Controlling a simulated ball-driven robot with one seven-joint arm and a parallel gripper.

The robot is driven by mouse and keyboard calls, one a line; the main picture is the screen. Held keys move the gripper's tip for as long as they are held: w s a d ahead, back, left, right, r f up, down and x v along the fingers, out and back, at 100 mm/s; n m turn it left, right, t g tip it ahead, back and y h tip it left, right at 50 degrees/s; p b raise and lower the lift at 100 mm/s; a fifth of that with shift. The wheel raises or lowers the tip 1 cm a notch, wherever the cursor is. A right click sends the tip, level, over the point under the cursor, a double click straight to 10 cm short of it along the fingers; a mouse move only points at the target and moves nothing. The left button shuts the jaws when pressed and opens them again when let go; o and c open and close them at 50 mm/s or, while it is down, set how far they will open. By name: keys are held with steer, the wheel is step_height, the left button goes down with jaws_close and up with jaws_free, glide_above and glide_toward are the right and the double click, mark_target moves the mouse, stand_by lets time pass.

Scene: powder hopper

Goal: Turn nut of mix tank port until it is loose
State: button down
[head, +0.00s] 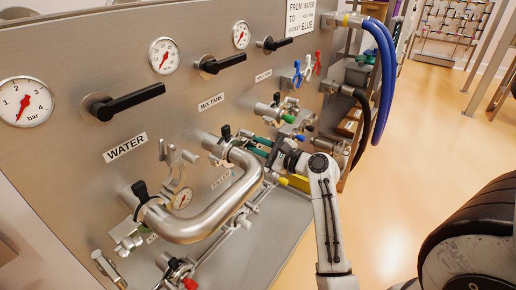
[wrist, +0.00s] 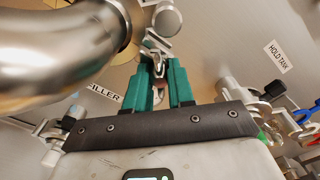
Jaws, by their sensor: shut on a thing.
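The mix tank port (head: 217,143) is on the steel panel below the MIX TANK label, at the upper end of a bent steel pipe (head: 245,190). The pipe fills the upper left of the wrist view (wrist: 50,50). My gripper (head: 262,147) comes in from the right. Its green fingers (wrist: 160,72) are closed on a small metal part of the port clamp, seemingly its nut, just right of the pipe end. The fingers hide most of the nut. A metal clamp piece (wrist: 155,42) and a round knob (wrist: 166,20) show just beyond the fingertips.
The pipe's lower end meets the water port (head: 140,198), with an open clamp (head: 176,165) above it. Black-handled valves (head: 125,103) and gauges (head: 22,102) line the panel. More valves and blue hoses (head: 383,80) are at the right. The floor (head: 425,130) beyond is open.

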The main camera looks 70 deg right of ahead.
steer(key=n+b, duration=0.3)
steer(key=n, duration=0.2)
steer(key=shift+w+f, duration=0.15)
steer(key=shift+r+n, duration=0.25)
steer(key=shift+n, duration=0.35)
steer(key=shift+f+n+b, duration=0.25)
steer(key=shift+n+b, duration=0.45)
steer(key=shift+b, duration=0.35)
steer(key=n+b, duration=0.2)
steer(key=n, duration=0.1)
steer(key=shift+a+n+b, duration=0.1)
steer(key=shift+n+b, duration=0.3)
steer(key=c, duration=1.2)
jaws_free()
steer(key=shift+r, duration=0.25)
steer(key=shift+f, duration=0.1)
